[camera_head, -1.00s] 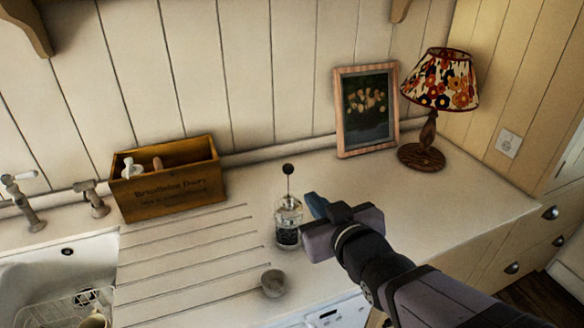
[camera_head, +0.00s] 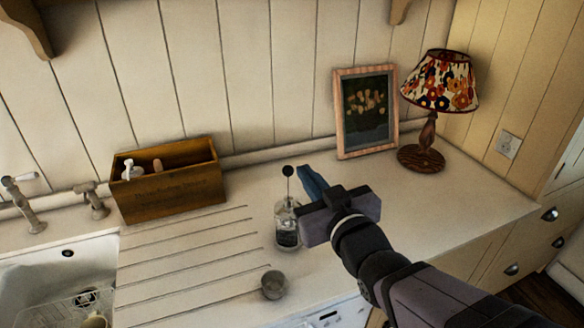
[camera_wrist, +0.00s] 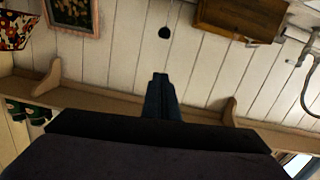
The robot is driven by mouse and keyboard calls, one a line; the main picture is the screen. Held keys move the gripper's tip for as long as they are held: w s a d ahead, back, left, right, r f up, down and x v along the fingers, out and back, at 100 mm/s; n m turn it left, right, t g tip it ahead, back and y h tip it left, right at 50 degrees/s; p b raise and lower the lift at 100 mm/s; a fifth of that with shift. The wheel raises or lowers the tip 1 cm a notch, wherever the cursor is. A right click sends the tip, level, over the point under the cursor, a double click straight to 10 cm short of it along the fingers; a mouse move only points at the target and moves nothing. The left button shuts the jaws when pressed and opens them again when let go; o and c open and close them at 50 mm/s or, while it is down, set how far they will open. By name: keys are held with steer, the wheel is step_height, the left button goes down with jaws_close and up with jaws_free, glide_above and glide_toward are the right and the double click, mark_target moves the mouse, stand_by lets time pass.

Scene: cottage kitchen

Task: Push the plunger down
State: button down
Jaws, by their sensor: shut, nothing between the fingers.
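A glass French press (camera_head: 286,232) with dark contents stands upright on the counter. Its plunger (camera_head: 288,171) is raised, with a round dark knob on a thin rod above the lid. My gripper (camera_head: 308,176) is shut and empty, just right of the knob at about its height in the head view. It looks apart from the knob, though the depth gap is hard to tell. In the wrist view the knob (camera_wrist: 164,32) shows beyond the shut fingertips (camera_wrist: 161,76). My gripper hides part of the jar's right side.
A small grey cup (camera_head: 273,284) stands in front of the press. A wooden box (camera_head: 170,190) is at the left, near the sink (camera_head: 50,270). A picture frame (camera_head: 341,115) and a lamp (camera_head: 428,140) stand behind at the right.

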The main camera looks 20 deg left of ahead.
steer(key=p, duration=0.4)
glide_above(287, 176)
steer(key=v, duration=0.3)
steer(key=shift+w+a+f+p, duration=0.1)
steer(key=shift+w+f+p, duration=0.1)
steer(key=shift+f, duration=0.7)
steer(key=shift+w+f+p, duration=0.1)
steer(key=shift+f+p, duration=0.1)
steer(key=shift+f, duration=0.65)
steer(key=shift+w+a+f+p, duration=0.1)
steer(key=shift+f+p, duration=0.1)
steer(key=shift+f, duration=0.7)
step_height(287, 176, down, 8)
steer(key=b, duration=0.8)
steer(key=shift+d+r+b, duration=0.1)
steer(key=shift+r+b, duration=0.05)
steer(key=shift+b, duration=0.2)
steer(key=shift+s, duration=0.1)
steer(key=r+p, duration=0.1)
steer(key=r, duration=0.1)
steer(key=r+p, duration=0.1)
steer(key=r, duration=0.1)
steer(key=shift+s+r+p, duration=0.25)
steer(key=shift+r+p, duration=0.1)
steer(key=f+b+v, duration=0.1)
steer(key=b+v, duration=0.2)
steer(key=v, duration=0.7)
steer(key=shift+r+b, duration=0.35)
steer(key=shift+r, duration=0.05)
